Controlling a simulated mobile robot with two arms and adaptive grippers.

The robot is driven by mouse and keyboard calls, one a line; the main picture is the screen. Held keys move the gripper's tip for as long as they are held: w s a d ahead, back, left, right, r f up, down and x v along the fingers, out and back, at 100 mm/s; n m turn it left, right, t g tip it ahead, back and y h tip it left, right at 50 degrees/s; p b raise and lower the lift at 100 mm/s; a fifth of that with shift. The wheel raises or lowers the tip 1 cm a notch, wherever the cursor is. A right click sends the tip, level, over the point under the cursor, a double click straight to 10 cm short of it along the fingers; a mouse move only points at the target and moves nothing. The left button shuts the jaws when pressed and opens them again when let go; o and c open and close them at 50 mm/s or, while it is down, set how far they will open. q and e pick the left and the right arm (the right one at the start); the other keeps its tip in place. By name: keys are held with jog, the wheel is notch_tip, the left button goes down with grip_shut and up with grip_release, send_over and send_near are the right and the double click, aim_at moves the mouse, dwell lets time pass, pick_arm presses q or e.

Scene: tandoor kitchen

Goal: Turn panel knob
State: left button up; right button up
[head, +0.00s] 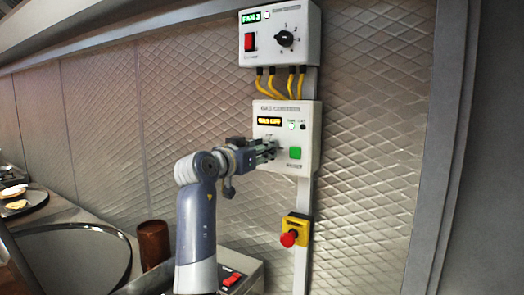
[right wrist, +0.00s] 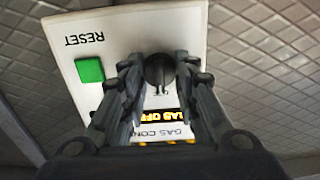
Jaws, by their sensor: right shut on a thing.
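The white gas control panel (head: 312,141) hangs on the tiled wall and also fills the middle of the right wrist view (right wrist: 60,38). Its lit display (head: 269,121) reads GAS OFF. A green reset button (head: 295,153) is at its lower right. My right gripper (head: 273,149) reaches the panel's lower left. In the right wrist view its fingers (right wrist: 158,66) sit on both sides of the dark round knob (right wrist: 158,73) and are shut on it. The knob is hidden behind the fingers in the head view. My left gripper is not in view.
A fan control box (head: 308,48) with a black knob (head: 286,38) and red switch (head: 250,41) hangs above, joined by yellow cables (head: 281,84). A red emergency button (head: 288,239) is below. A brown cup (head: 153,243) stands at lower left.

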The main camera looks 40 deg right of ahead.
jog(key=m+b, duration=0.4)
jog(key=m, duration=0.4)
jog(key=m+b, duration=0.5)
jog(key=m, duration=0.4)
jog(key=shift+s+f+m, duration=0.15)
jog(key=shift+f+m, duration=0.05)
jog(key=shift+m, duration=0.1)
jog(key=shift+b, duration=0.3)
jog(key=o, duration=1)
jog(key=shift+o, duration=0.3)
jog(key=v, duration=1.2)
